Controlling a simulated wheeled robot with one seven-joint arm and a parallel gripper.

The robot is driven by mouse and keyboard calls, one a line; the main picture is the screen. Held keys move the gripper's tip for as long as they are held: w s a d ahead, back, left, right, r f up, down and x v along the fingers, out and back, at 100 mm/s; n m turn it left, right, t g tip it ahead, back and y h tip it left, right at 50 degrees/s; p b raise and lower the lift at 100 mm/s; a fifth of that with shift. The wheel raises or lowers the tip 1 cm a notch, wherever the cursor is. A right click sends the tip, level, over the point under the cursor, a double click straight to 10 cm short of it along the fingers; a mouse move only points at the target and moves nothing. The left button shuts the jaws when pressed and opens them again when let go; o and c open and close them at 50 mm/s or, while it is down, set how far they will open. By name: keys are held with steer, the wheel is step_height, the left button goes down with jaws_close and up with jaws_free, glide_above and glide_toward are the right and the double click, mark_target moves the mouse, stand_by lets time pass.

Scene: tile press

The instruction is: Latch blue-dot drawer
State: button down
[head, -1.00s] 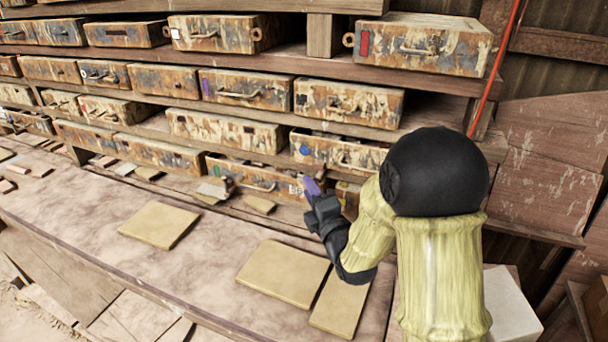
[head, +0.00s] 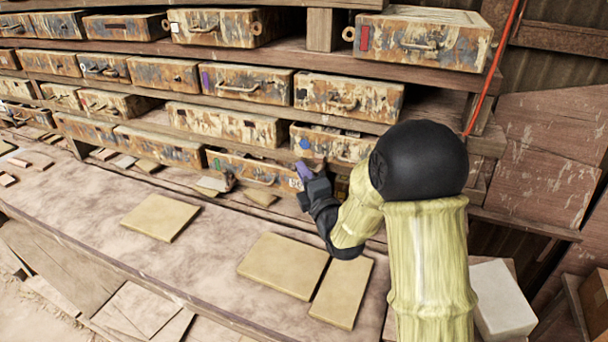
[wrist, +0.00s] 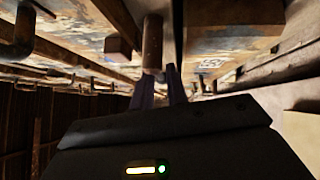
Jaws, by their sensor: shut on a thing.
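The blue-dot drawer (head: 340,146) is a rusty, cream-flaked box front on the shelf right of centre in the head view. Its blue dot (head: 305,143) is near its left end, and my arm hides part of its right side. My gripper (head: 303,168) is just below the dot, with purple fingers pointing at the rack. In the wrist view the fingers (wrist: 160,88) are close together on a brown round peg (wrist: 152,42). I cannot tell for certain which drawer the peg belongs to.
A drawer with a green mark (head: 245,170) lies just left of my gripper, one row lower. Flat tan tiles (head: 284,266) lie on the bench (head: 210,255). A white block (head: 502,298) stands at right. A red rod (head: 490,75) runs up the rack's right side.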

steer(key=shift+f+m+t+b, duration=0.2)
steer(key=shift+m+t+b, duration=0.2)
steer(key=shift+b, duration=1.8)
steer(key=m+t+b, duration=0.2)
steer(key=b, duration=0.4)
steer(key=r+m+t+h+b, duration=0.1)
steer(key=m+t+b, duration=0.1)
steer(key=b, duration=0.4)
steer(key=shift+d+m, duration=0.1)
steer(key=shift+m, duration=0.5)
steer(key=m+b, duration=0.1)
steer(key=m+t+h+b, duration=0.1)
steer(key=b, duration=0.1)
steer(key=shift+d+r, duration=0.1)
steer(key=shift+r, duration=0.3)
steer(key=shift+s+r+m+h, duration=0.1)
steer(key=shift+r+m+h, duration=0.05)
steer(key=shift+m+h, duration=0.15)
steer(key=c, duration=1.5)
jaws_free()
